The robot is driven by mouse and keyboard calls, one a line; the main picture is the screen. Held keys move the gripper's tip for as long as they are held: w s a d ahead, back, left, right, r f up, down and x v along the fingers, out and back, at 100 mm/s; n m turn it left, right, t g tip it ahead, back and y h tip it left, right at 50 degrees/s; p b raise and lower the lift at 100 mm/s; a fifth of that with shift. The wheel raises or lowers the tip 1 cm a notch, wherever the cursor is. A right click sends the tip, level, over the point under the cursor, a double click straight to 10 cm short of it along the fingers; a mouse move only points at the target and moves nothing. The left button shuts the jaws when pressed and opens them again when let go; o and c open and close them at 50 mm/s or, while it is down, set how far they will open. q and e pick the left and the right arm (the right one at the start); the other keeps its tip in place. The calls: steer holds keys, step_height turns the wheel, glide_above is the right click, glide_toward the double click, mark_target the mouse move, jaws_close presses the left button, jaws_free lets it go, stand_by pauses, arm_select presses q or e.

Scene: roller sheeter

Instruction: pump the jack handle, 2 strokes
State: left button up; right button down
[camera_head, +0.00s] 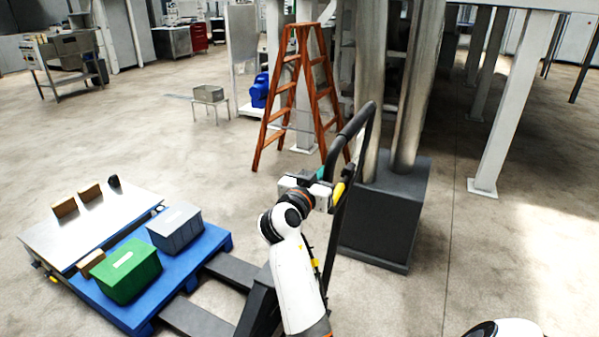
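The jack handle (352,124) is a black loop that stands tilted above the pallet jack, right of the picture's middle. My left arm comes up from the bottom, and its gripper (329,183) is at the lower left side of the loop. Its teal and yellow finger parts show on either side of the handle's bar. Whether they are closed on the bar is too small to tell. The jack's dark forks (232,270) run left under a blue pallet (215,240). The handle's lower shaft is partly hidden by my arm. My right gripper is outside the view.
On the pallet are a green bin (128,270) and a grey bin (174,230). A pale board (85,235) with small brown blocks lies beside them. A dark grey column base (385,220) stands close right of the handle. An orange stepladder (300,90) is behind.

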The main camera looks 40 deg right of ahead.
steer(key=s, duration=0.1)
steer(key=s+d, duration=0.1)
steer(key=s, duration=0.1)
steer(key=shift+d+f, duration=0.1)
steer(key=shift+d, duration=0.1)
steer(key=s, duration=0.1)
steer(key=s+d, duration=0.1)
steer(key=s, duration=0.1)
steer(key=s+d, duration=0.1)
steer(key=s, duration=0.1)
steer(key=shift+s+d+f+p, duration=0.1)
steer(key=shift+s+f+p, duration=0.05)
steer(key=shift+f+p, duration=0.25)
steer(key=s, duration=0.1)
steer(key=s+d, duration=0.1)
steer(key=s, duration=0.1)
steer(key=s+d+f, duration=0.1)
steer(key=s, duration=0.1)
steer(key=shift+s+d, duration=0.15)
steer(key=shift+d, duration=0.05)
